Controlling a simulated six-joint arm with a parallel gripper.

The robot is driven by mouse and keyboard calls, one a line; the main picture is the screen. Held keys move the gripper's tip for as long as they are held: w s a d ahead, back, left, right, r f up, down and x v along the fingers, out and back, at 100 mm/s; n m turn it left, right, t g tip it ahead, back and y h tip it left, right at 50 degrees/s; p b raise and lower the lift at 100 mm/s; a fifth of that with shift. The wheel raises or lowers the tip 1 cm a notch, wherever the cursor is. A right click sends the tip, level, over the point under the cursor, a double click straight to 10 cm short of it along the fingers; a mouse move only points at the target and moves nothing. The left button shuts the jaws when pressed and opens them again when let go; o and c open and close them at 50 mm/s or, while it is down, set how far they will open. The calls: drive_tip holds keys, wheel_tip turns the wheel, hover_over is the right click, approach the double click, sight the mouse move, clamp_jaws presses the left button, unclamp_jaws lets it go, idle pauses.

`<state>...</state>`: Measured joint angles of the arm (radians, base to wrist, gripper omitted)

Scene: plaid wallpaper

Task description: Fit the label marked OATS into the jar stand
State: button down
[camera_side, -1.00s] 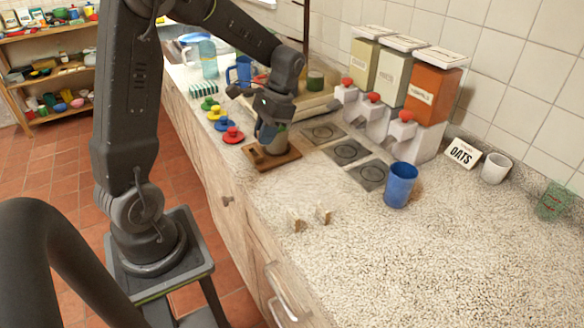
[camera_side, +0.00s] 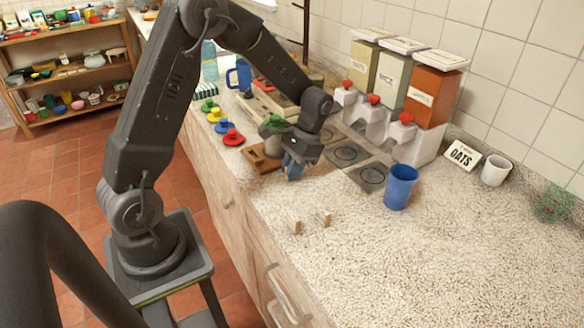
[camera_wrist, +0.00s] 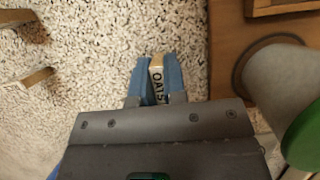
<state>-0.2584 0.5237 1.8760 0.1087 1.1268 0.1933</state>
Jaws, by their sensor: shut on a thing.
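My gripper (camera_side: 292,170) is low at the right edge of the jar stand in the side view. In the wrist view its blue fingers (camera_wrist: 155,82) are shut on a small pale label (camera_wrist: 157,84) marked OATS. The wooden jar stand (camera_side: 262,162) lies on the counter and also shows in the wrist view (camera_wrist: 222,45). A grey jar (camera_wrist: 275,75) with a green lid (camera_wrist: 304,140) stands on it. The label is apart from the jar, to its left in the wrist view. The stand's slot cannot be made out.
Two small wooden blocks (camera_side: 296,222) stand on the counter in front. A blue cup (camera_side: 400,187), three dispensers (camera_side: 405,90), an OATS card (camera_side: 463,155) and a white cup (camera_side: 495,170) are at the right. The front right counter is clear.

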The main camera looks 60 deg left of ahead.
drive_tip(key=shift+f, duration=0.15)
drive_tip(key=c, duration=1.2)
unclamp_jaws()
